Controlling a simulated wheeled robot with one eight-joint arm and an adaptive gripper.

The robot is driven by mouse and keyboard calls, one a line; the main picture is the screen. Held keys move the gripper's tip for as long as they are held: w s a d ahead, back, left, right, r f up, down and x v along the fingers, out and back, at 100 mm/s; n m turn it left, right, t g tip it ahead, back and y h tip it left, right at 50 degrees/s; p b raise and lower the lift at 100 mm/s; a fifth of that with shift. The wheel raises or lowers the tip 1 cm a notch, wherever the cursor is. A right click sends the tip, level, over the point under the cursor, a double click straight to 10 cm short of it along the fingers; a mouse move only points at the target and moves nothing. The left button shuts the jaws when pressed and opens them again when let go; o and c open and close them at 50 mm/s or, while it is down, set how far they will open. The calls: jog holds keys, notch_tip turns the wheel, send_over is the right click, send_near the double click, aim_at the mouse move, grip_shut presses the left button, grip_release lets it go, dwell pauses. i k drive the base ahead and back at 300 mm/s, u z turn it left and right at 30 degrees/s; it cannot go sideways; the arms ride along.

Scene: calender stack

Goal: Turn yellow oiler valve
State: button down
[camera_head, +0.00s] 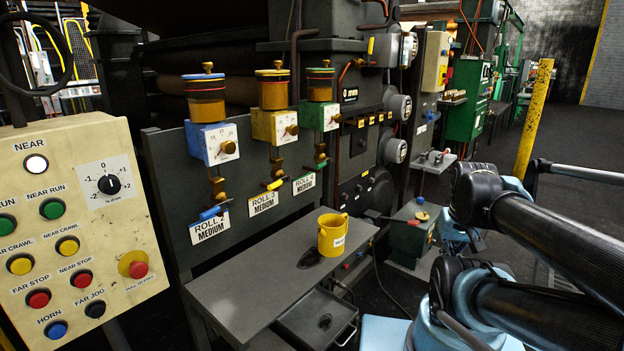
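The yellow oiler (263,127) is the middle one of three on a dark upright panel. It has an amber reservoir (273,94) on top and a dial with a brown knob (291,130) on its face. Below it a brass valve with a yellow handle (274,184) hangs above a "ROLL MEDIUM" label (263,203). The handle lies nearly level, tilted slightly. My black and light blue arm links show at the right, well apart from the oiler. My gripper is not visible.
A blue oiler (202,144) stands left and a green oiler (318,115) right of the yellow one. A grey shelf (240,290) below holds a yellow mug (331,236). A button panel (75,220) stands at left, a yellow post (534,115) at right.

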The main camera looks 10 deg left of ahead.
aim_at(286, 178)
jog(key=u, duration=1.9)
jog(key=k, duration=1.2)
jog(key=u, duration=0.35)
jog(key=i, duration=0.6)
jog(key=u, duration=0.3)
